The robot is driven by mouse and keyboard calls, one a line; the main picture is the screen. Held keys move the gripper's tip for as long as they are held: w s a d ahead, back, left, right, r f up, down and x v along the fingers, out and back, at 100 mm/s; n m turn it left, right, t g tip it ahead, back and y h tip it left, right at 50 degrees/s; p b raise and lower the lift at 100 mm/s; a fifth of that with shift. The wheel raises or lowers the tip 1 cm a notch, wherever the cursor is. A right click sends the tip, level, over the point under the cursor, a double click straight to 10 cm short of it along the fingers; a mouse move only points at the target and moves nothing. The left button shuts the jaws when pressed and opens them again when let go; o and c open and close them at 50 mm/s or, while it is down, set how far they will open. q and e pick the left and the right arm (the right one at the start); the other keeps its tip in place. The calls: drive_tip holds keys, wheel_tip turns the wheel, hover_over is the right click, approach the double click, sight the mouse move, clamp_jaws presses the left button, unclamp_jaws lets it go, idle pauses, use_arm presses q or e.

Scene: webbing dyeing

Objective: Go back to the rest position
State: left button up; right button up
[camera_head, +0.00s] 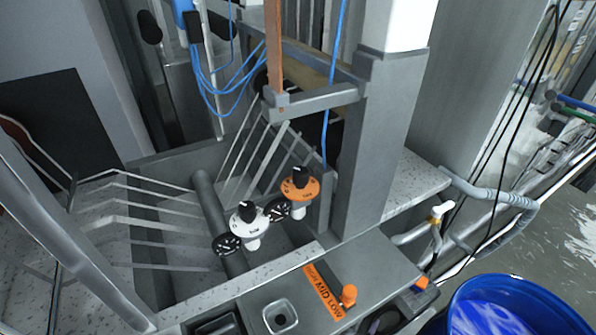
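Neither of my grippers shows in the head view. The view is filled by a grey dyeing machine (372,150) with a speckled ledge. A white dial unit (247,222) with a black knob and an orange dial unit (299,190) with a black knob stand side by side in the machine's middle. Each has a black round wheel beside it. In front of them is an orange label plate (322,291) with the words MID and LOW and a small orange knob (349,295). I cannot tell where my arms are.
A blue tub (520,286) with blue and white contents stands at the lower right. Grey pipes (480,195) and black cables run along the right side. Thin slanted bars (150,228) cross the machine's open bay at left. Blue cords (215,90) hang at the top.

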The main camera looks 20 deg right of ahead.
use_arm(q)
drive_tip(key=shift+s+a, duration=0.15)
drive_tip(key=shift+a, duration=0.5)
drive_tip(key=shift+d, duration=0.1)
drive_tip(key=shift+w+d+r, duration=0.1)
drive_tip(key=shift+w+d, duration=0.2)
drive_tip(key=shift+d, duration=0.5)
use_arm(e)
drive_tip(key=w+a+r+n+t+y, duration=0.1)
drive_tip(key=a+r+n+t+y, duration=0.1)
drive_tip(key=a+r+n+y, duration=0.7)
use_arm(q)
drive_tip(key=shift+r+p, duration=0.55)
drive_tip(key=shift+p, duration=0.1)
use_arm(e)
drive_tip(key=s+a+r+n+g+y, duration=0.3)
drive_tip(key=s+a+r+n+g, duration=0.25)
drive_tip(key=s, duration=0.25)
use_arm(q)
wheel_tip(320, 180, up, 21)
drive_tip(key=p, duration=2)
drive_tip(key=shift+p, duration=0.4)
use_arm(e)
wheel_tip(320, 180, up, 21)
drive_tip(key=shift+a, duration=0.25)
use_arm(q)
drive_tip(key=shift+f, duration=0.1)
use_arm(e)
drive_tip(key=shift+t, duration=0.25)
